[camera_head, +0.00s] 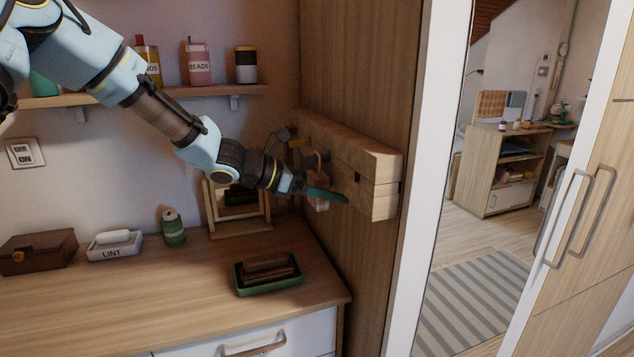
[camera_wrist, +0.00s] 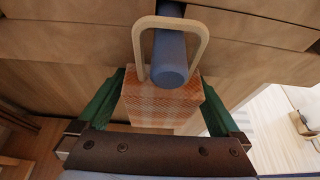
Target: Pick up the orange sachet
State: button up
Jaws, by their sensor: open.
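The orange sachet (camera_wrist: 150,104) is a box-like, finely patterned piece with a pale loop (camera_wrist: 139,45). In the wrist view the loop goes around a blue peg (camera_wrist: 170,58), so the sachet hangs there. My gripper (camera_wrist: 162,102) is open, with one green finger on each side of the sachet. I cannot tell whether either finger touches it. In the head view my gripper (camera_head: 322,193) is at the wooden rail, and the sachet (camera_head: 318,178) shows only partly behind the fingers.
The wooden rail (camera_head: 350,150) juts from a tall wood panel. Below, the dresser top (camera_head: 130,290) bears a green tray (camera_head: 270,286), a framed mirror (camera_head: 238,227), a green bottle (camera_head: 173,228), a lint box (camera_head: 114,246) and a brown box (camera_head: 38,250). A mirrored door stands right.

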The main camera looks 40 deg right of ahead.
jog(key=c, duration=1.2)
jog(key=shift+c, duration=0.3)
jog(key=shift+r+b, duration=0.15)
jog(key=shift+b, duration=0.35)
